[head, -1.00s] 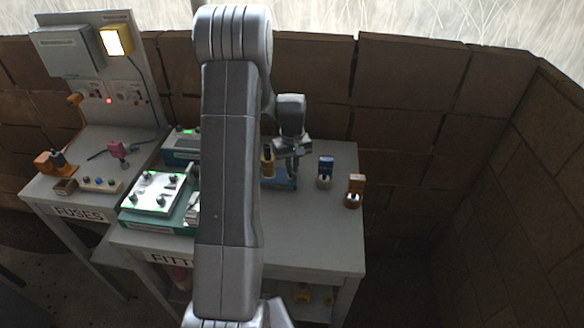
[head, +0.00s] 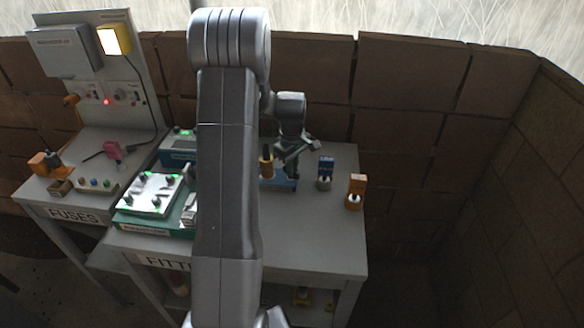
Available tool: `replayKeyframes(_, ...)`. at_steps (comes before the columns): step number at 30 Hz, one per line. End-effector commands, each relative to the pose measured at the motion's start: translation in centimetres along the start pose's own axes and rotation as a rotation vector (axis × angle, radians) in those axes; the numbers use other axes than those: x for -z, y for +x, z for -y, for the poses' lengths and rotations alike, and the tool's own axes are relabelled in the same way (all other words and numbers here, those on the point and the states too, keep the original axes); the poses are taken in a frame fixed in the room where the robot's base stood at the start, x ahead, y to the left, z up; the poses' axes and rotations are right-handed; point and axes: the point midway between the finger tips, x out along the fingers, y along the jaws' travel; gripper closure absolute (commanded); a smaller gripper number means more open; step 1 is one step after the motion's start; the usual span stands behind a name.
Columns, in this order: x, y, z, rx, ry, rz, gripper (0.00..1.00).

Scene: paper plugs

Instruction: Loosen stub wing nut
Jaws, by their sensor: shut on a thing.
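My gripper (head: 290,160) is over the blue-based fixture (head: 284,185) on the FITTING table, right of my arm. Its fingers are turned at a slant and are shut on a small part at the top of the fixture, which I take to be the stub wing nut. The nut itself is hidden by the fingers and too small to make out. A tan, dark-topped piece (head: 266,167) stands just left of the fingers.
A blue block on a grey stand (head: 325,172) and an orange one (head: 355,190) stand to the right. A white plate with green-lit pegs (head: 152,194) lies at the left. The front right of the table (head: 320,240) is clear.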

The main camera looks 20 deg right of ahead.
Motion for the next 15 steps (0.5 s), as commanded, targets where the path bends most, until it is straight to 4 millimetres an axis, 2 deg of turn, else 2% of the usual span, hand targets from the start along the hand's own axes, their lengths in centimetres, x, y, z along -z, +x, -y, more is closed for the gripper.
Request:
replayKeyframes(11, 0.07, -0.14, -0.09, -0.003, -0.003, -0.002, 1.0)
replayKeyframes(12, 0.07, -0.14, -0.09, -0.003, -0.003, -0.002, 0.83)
replayKeyframes(14, 0.06, -0.13, -0.07, -0.003, -0.003, -0.002, 0.71)
replayKeyframes(15, 0.05, -0.11, -0.06, -0.002, -0.003, -0.002, 0.69)
